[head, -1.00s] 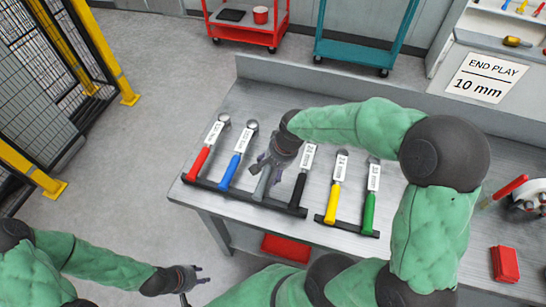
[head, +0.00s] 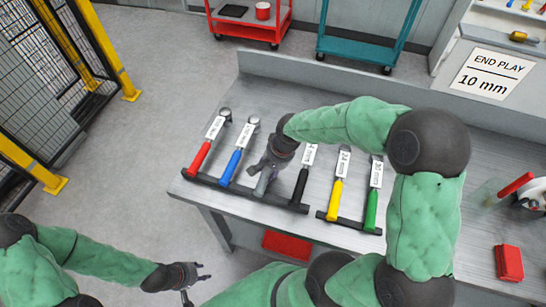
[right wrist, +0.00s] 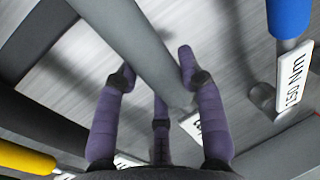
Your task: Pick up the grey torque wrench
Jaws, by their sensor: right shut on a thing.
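The grey torque wrench (head: 262,184) lies in the black rack on the table, between the blue and black-handled wrenches. In the right wrist view its grey handle (right wrist: 135,45) passes between the purple fingers. My right gripper (head: 264,167) is over the wrench from above and is shut on it; the fingers also show in the right wrist view (right wrist: 158,75). The gripper hides the upper part of the wrench in the head view. My left gripper (head: 203,273) is open and empty, away from the table at lower left.
Beside it stand the red (head: 200,157), blue (head: 231,167) and black (head: 300,185) wrenches in the same rack (head: 235,191). A second rack holds the yellow (head: 334,200) and green (head: 371,209) wrenches. The tabletop behind is clear. A red box (head: 509,263) lies at right.

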